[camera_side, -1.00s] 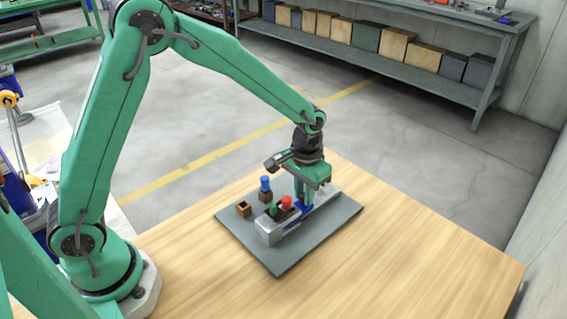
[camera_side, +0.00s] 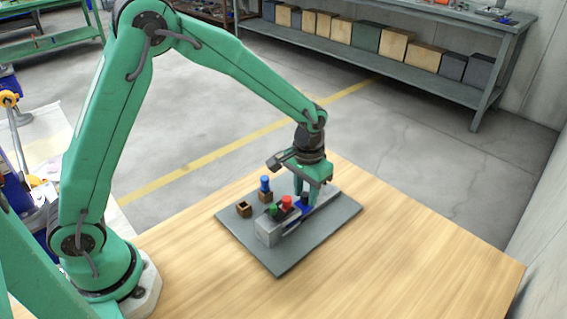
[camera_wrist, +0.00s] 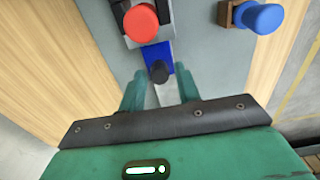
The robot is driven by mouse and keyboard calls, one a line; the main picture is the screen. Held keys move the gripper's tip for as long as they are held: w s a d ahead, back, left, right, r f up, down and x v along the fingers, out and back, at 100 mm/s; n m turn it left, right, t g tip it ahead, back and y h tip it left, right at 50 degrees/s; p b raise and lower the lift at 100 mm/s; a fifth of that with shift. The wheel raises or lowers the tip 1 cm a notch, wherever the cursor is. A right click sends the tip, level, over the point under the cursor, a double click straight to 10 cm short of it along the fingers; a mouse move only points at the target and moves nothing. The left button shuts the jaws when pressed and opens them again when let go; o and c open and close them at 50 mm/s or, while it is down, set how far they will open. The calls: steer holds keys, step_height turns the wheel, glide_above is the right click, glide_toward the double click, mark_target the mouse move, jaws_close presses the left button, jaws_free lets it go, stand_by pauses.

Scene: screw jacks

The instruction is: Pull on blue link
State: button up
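A blue link (camera_side: 306,208) with a black knob (camera_side: 305,196) sits on a pale grey rail block (camera_side: 268,233). My gripper (camera_side: 308,196) is over the rail at the blue link. In the wrist view its two green fingers (camera_wrist: 158,84) are apart, one on each side of the black knob in the picture, with visible gaps. The fingers hide part of the rail behind the link.
A red knob (camera_side: 287,202) and a green knob (camera_side: 273,210) stand on the rail to the left. A blue peg (camera_side: 265,184) stands in a brown block, and an empty brown block (camera_side: 243,209) is near it. The grey plate's (camera_side: 340,213) right side is clear.

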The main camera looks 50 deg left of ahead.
steer(key=shift+r, duration=3.45)
steer(key=shift+r, duration=0.1)
steer(key=shift+s+a+r, duration=0.25)
steer(key=shift+r, duration=0.2)
steer(key=s+a+r+t, duration=0.2)
steer(key=s+a+r, duration=0.1)
steer(key=s, duration=0.4)
steer(key=s+a+r+t, duration=0.1)
steer(key=s+a+r, duration=0.2)
steer(key=s, duration=0.4)
steer(key=s+a+r+t, duration=0.2)
steer(key=s+a+r, duration=0.1)
steer(key=s+r, duration=0.2)
steer(key=shift+s+a+t, duration=0.3)
steer(key=shift+s, duration=0.75)
steer(key=shift+r, duration=0.1)
